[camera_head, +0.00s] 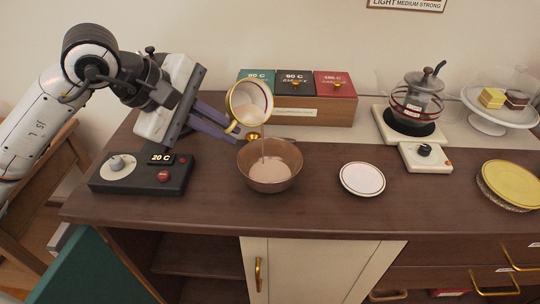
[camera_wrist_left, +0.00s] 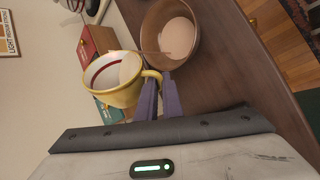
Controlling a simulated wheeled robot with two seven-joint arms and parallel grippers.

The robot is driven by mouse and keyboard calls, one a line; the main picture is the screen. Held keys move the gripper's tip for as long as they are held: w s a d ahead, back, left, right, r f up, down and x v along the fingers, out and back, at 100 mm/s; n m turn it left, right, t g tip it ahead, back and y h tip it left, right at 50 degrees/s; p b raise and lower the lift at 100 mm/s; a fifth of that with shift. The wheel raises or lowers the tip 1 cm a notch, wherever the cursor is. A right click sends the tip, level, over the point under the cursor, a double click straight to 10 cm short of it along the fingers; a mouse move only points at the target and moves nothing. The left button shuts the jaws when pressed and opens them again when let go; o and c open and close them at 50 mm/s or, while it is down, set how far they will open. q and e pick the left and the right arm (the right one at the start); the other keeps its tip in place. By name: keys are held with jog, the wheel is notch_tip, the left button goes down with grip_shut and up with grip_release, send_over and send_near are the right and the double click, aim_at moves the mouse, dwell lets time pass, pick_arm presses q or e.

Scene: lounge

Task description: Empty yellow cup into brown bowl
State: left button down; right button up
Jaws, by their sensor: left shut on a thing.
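The yellow cup (camera_head: 250,101) is tilted steeply in the head view, its mouth facing down toward the brown bowl (camera_head: 249,172). A thin stream of light brown liquid runs from the cup into the bowl, where a pool of it (camera_head: 268,172) lies. My left gripper (camera_head: 233,130) is shut on the cup's handle, holding the cup above the bowl's back left side. In the left wrist view the yellow cup (camera_wrist_left: 122,96) hangs by its handle at the purple fingers (camera_wrist_left: 160,95), with the bowl (camera_wrist_left: 153,30) beyond. My right gripper is not in view.
A white plate (camera_head: 362,179) lies right of the bowl. A device reading 20 C (camera_head: 140,174) stands at left. Coloured boxes (camera_head: 297,84) are behind. A glass kettle (camera_head: 417,96), cake stand (camera_head: 499,118) and yellow plate (camera_head: 512,184) stand right.

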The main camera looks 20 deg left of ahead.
pick_arm(q)
jog(key=shift+r+t, duration=0.15)
jog(key=shift+t, duration=0.15)
dwell(0.4)
jog(key=shift+f+m+t+y, duration=0.4)
jog(key=shift+f+t+y, duration=0.15)
jog(key=shift+y, duration=0.25)
dwell(0.3)
jog(key=shift+s+d+r+t+y+b, duration=0.15)
jog(key=shift+s+d+t+y+b, duration=0.15)
jog(key=shift+d+b, duration=0.1)
jog(key=shift+d, duration=0.15)
